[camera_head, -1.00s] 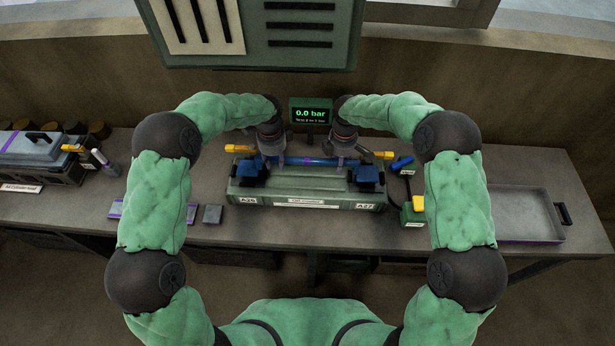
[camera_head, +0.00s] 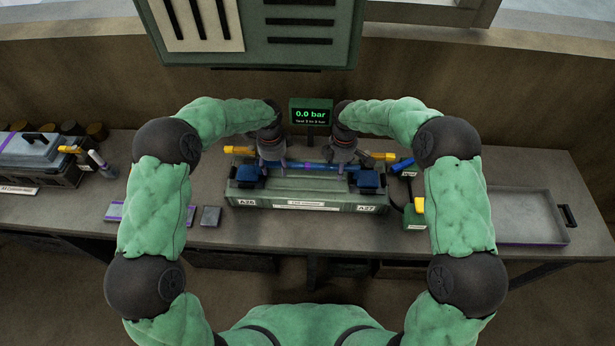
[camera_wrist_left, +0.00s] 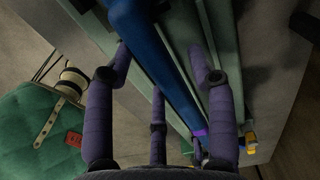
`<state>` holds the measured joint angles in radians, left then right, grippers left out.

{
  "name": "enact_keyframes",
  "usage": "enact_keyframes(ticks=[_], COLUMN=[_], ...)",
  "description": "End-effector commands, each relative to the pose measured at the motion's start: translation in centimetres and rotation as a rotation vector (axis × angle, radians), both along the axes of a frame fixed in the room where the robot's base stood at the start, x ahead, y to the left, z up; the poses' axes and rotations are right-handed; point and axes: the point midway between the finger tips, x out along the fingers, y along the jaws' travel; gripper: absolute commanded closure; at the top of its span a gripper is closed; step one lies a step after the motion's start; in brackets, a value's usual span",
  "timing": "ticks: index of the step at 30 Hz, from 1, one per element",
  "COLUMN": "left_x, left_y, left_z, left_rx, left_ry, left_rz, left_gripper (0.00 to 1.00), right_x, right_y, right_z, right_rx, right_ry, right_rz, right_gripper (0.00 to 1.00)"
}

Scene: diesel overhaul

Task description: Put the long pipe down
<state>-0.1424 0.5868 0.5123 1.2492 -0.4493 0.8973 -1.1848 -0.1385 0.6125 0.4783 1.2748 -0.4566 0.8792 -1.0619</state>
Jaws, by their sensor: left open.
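The long blue pipe (camera_head: 322,164) lies level along the top of the green test bench (camera_head: 300,197), between two dark blue blocks (camera_head: 250,172) (camera_head: 368,180). A purple band marks its middle. My left gripper (camera_head: 272,160) is over the pipe's left part. In the left wrist view its fingers (camera_wrist_left: 165,85) are spread apart on either side of the blue pipe (camera_wrist_left: 160,60), with gaps beside it. My right gripper (camera_head: 342,163) is over the pipe's right part; its fingertips are too small to tell open from shut.
A display (camera_head: 311,113) reading 0.0 bar stands behind the bench. Yellow-handled parts flank it, with a green box (camera_head: 414,217) at its right. An empty grey tray (camera_head: 530,213) is at far right. A small grey block (camera_head: 211,215) lies left of the bench.

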Motion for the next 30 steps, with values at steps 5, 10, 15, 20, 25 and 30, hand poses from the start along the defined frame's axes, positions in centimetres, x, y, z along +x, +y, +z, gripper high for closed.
enact_keyframes(ticks=[5,10,15,20,25,30], left_x=[0.1,0.2,0.1,0.1,0.0,0.0], left_y=[0.0,-0.1,0.0,0.0,0.0,0.0], left_z=[1.7,5.0,8.3,10.6,11.7,11.9], left_rx=[0.0,-0.001,0.0,-0.001,0.0,0.0], left_ry=[-0.004,-0.006,-0.004,-0.002,0.0,0.0], left_rz=[0.0,-0.001,0.0,0.0,-0.001,-0.001], left_gripper=[0.45,0.45,0.45,0.45,0.45,0.45], right_x=[0.0,0.0,0.0,0.0,0.0,0.1], right_y=[0.0,0.0,0.0,0.0,0.0,0.0], right_z=[0.0,0.0,0.0,0.0,0.0,1.2], right_rx=[0.0,0.0,0.0,0.0,0.0,0.0], right_ry=[0.0,0.001,0.001,0.0,0.0,-0.001], right_rz=[0.0,0.0,0.0,0.0,0.0,0.0], right_gripper=[0.45,0.45,0.45,0.45,0.45,0.45])
